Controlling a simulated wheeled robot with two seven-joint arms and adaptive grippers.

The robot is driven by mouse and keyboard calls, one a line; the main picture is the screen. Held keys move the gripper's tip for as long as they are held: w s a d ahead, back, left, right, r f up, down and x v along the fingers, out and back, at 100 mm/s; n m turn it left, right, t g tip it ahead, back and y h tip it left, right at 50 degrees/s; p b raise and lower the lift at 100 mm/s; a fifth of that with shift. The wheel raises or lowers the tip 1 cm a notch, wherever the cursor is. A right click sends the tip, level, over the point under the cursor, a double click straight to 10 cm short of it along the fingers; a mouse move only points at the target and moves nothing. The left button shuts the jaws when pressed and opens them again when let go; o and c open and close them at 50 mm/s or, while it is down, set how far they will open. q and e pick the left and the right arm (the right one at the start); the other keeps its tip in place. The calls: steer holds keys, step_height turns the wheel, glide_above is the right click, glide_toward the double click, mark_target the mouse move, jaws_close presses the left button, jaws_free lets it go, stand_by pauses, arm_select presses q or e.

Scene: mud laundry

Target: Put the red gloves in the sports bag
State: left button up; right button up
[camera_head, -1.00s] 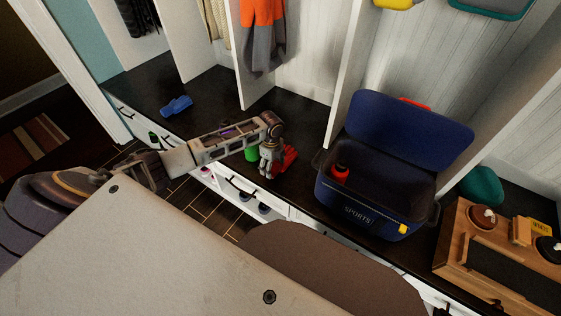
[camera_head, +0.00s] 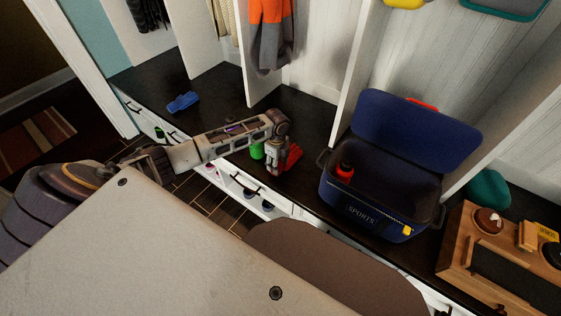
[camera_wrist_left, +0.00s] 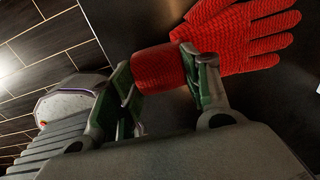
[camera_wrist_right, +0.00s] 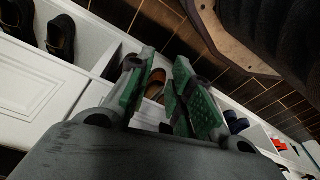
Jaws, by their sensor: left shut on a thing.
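The red gloves (camera_head: 291,157) are at my left gripper (camera_head: 273,172), over the dark bench top left of the bag. In the left wrist view the knitted red gloves (camera_wrist_left: 235,40) show spread fingers, and their cuff is between the pads of my left gripper (camera_wrist_left: 165,88), which is shut on it. The dark blue sports bag (camera_head: 360,211) stands on the bench with its lid up. A red item (camera_head: 345,171) shows inside it. My right gripper (camera_wrist_right: 155,95) is open and empty in the right wrist view, above shoe cubbies; it is not in the head view.
A blue item (camera_head: 183,102) lies on the bench at left. White dividers (camera_head: 352,70) rise behind. A wooden tray (camera_head: 462,243) and a teal item (camera_head: 488,188) are right of the bag.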

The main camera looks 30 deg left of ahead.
arm_select(q)
steer(key=shift+r, duration=0.1)
